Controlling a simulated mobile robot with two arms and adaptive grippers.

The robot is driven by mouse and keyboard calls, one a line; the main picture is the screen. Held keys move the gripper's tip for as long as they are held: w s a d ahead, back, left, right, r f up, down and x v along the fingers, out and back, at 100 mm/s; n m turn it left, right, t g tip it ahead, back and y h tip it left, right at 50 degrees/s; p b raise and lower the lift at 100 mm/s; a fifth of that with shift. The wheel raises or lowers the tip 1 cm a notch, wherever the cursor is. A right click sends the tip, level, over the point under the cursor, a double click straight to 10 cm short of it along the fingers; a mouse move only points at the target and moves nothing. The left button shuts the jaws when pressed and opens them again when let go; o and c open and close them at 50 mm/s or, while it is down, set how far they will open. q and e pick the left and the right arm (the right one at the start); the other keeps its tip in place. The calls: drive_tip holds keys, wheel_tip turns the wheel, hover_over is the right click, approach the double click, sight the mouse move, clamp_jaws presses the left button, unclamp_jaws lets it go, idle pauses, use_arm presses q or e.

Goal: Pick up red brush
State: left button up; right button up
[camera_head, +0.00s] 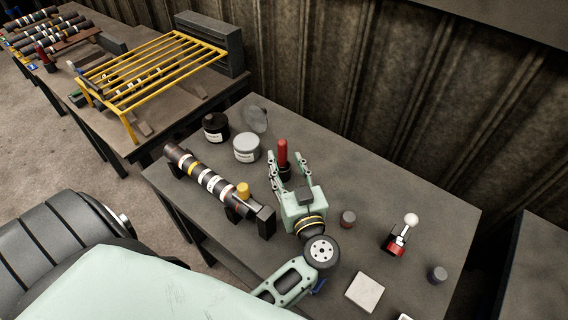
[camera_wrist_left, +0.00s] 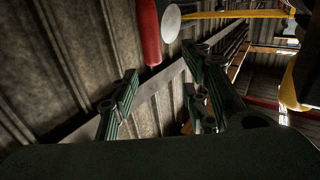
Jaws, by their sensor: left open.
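The red brush (camera_head: 283,150) stands upright on the grey table, its red handle up and its dark lower end partly behind my gripper. My left gripper (camera_head: 288,162) is open, with its green fingers spread on either side of the brush in the head view. I cannot tell whether they touch it. In the left wrist view the red handle (camera_wrist_left: 149,32) shows at the top, beyond the open fingers (camera_wrist_left: 165,80). The right gripper is not in view.
A banded shaft (camera_head: 207,178) lies on holders near a yellow cylinder (camera_head: 243,190). A red-based knob (camera_head: 396,243) and white block (camera_head: 365,292) lie right.

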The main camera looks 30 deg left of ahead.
sight(284, 153)
use_arm(q)
drive_tip(key=f, duration=0.1)
drive_tip(key=f+b, duration=0.1)
drive_tip(key=w, duration=0.1)
drive_tip(key=shift+a+f+b, duration=0.4)
drive_tip(key=x, duration=0.2)
drive_tip(key=p+x, duration=0.1)
drive_tip(key=x, duration=0.2)
drive_tip(key=shift+w+p, duration=0.3)
drive_tip(key=shift+w, duration=0.25)
drive_tip(key=shift+w+a, duration=0.35)
drive_tip(key=shift+a, duration=0.1)
drive_tip(key=shift+f, duration=0.1)
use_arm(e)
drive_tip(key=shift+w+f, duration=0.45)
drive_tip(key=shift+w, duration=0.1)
use_arm(q)
drive_tip(key=shift+c, duration=0.6)
clamp_jaws()
